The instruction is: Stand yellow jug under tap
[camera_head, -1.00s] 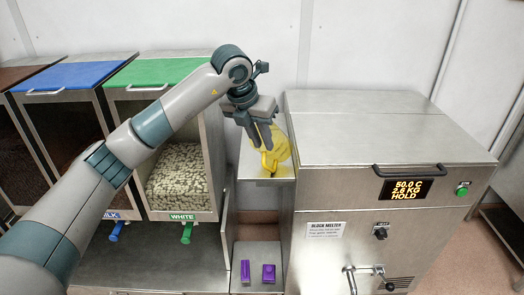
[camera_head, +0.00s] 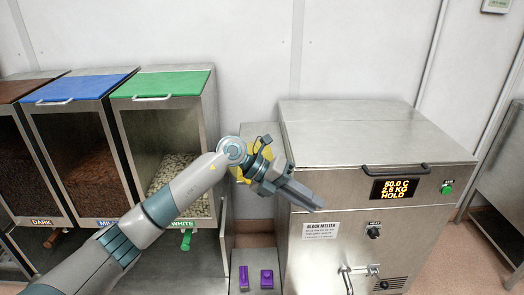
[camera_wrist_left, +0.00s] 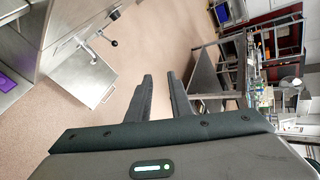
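The yellow jug (camera_head: 267,150) is on the narrow shelf between the white-chip bin and the block melter, partly hidden behind my left wrist. My left gripper (camera_head: 312,202) is in front of the melter's left side, its fingers pointing right and down, away from the jug. In the left wrist view the fingers (camera_wrist_left: 160,78) are apart with only floor showing between them. The tap (camera_head: 352,272) is low on the melter's front; it also shows in the left wrist view (camera_wrist_left: 103,36), with a flat metal platform (camera_wrist_left: 88,78) near it. My right gripper is out of view.
Lidded chip bins (camera_head: 160,85) stand at left. Two purple items (camera_head: 244,277) lie on a low surface. Open floor (camera_wrist_left: 190,25) lies before the melter.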

